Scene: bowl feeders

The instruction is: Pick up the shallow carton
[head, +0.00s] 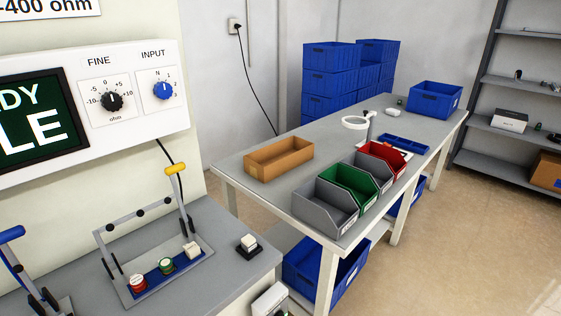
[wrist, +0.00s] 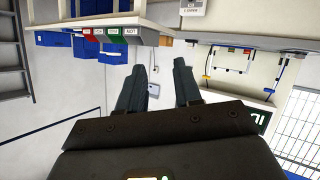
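The shallow carton (head: 278,159) is an open, low brown cardboard box. It sits upright on the near left part of the grey worktable (head: 235,161) in the head view and looks empty. My gripper (wrist: 162,72) shows only in the wrist view, its two dark fingers well apart with nothing between them. The wrist view appears upside down.
Grey, green and red bins (head: 348,187) line the table's front edge, right of the carton. A ring-shaped magnifier (head: 355,123) and blue tray (head: 403,143) stand behind. A test bench (head: 215,245) with lever fixtures is at near left. Floor (head: 430,260) at right is clear.

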